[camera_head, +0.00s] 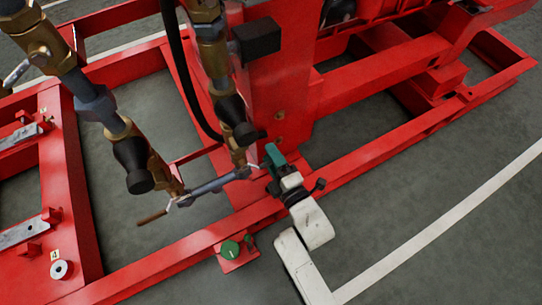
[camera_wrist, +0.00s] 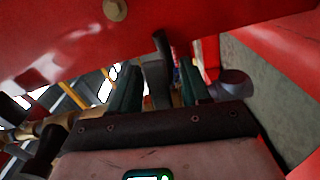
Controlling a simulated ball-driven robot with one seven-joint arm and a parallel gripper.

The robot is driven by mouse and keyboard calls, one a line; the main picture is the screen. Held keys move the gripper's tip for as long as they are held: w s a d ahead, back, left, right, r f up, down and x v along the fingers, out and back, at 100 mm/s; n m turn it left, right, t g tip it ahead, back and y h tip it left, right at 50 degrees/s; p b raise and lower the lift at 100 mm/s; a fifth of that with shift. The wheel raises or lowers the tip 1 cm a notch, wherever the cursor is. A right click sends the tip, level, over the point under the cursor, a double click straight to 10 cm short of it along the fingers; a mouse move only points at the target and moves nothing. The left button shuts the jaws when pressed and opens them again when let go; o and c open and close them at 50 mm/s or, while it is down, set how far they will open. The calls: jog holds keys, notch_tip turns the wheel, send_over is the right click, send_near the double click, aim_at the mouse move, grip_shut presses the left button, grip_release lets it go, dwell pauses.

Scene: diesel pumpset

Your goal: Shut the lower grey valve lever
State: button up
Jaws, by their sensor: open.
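My gripper (camera_head: 272,156), with teal fingers, is beside the red post, close to the lower end of the brass pipework (camera_head: 238,135). In the wrist view my gripper (camera_wrist: 158,80) is open. A dark grey upright piece, which looks like the valve lever (camera_wrist: 158,62), stands in the gap between the two fingers. I cannot tell whether either finger touches it. In the head view I cannot clearly make out the grey lever; a dark part of the valve lies just left of my fingertips.
A red post (camera_head: 279,85) stands directly behind my gripper. A grey pipe (camera_head: 218,183) runs low to the left, near a brown handle (camera_head: 152,217). A green knob (camera_head: 230,248) sits on the red base frame. The floor (camera_head: 450,240) at right is clear.

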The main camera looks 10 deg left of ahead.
jog(key=shift+w+a, duration=0.3)
jog(key=shift+w, duration=0.05)
grip_shut()
dwell(0.3)
